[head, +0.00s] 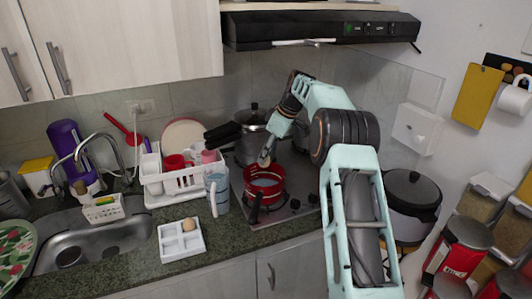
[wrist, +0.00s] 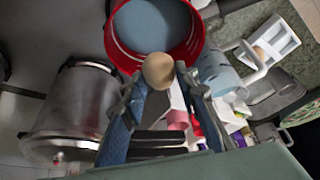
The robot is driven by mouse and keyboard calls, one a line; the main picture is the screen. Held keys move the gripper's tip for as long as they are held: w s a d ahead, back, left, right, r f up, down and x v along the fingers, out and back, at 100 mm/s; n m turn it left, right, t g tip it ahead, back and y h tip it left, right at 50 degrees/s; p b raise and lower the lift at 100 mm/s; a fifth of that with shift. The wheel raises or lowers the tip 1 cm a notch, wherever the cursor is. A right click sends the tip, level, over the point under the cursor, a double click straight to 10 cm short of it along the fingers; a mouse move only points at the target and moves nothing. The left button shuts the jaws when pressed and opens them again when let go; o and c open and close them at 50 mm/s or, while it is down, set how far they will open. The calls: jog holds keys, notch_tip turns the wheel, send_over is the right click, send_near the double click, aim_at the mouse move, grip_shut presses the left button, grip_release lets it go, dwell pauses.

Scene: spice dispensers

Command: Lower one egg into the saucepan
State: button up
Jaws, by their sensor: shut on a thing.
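The red saucepan (head: 264,183) stands on the cooktop, with a blue-grey surface inside it; its red wall (wrist: 118,52) fills the top of the wrist view. My gripper (head: 265,158) is over the back part of the saucepan. In the wrist view its two fingers are shut on a light-brown egg (wrist: 159,70), held at the fingertips. There the egg overlaps the saucepan's rim; I cannot tell its exact height above it. Another egg (head: 188,224) sits in the white egg tray (head: 170,247) on the counter; it also shows in the wrist view (wrist: 258,52).
A steel pot (head: 248,150) stands behind the saucepan, close to my gripper; it is large in the wrist view (wrist: 65,120). A blue-grey pitcher (head: 217,190) and a white dish rack (head: 160,198) stand left. A dark cooker (head: 412,190) is right.

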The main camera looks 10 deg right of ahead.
jog(key=shift+f+b, duration=1.6)
jog(key=shift+f, duration=1.15)
jog(key=shift+f+b, duration=1.65)
jog(key=shift+f, duration=1)
jog(key=o, duration=1.2)
jog(key=shift+o, duration=0.2)
jog(key=shift+r, duration=0.1)
